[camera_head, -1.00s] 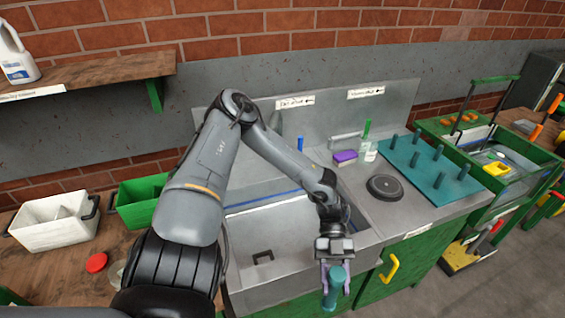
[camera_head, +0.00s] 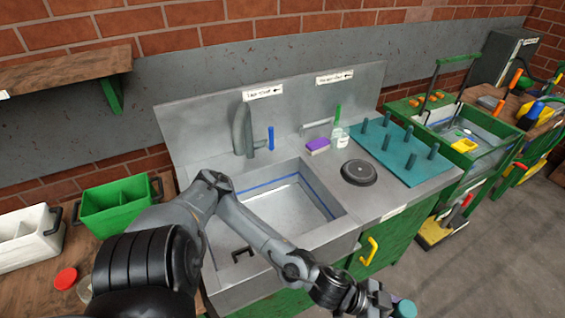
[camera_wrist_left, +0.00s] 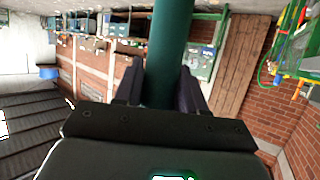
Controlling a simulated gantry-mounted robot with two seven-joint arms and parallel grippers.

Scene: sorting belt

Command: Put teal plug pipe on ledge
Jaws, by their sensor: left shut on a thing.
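My left gripper (camera_wrist_left: 161,88) is shut on the teal plug pipe (camera_wrist_left: 169,50), which stands up between the two fingers in the left wrist view. In the head view my left gripper (camera_head: 377,300) is at the bottom edge, in front of the green cabinet. Only the rounded teal end of the pipe (camera_head: 405,308) shows there; the rest is cut off or hidden. The grey sink counter (camera_head: 395,202) lies beyond the gripper, apart from the pipe. I cannot tell which surface is the ledge. My right gripper is not in view.
The sink basin (camera_head: 265,222) is behind my left arm. A teal peg board (camera_head: 400,158), a dark round disc (camera_head: 358,172) and a purple sponge (camera_head: 318,145) occupy the counter. A yellow handle (camera_head: 369,250) sticks out from the cabinet.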

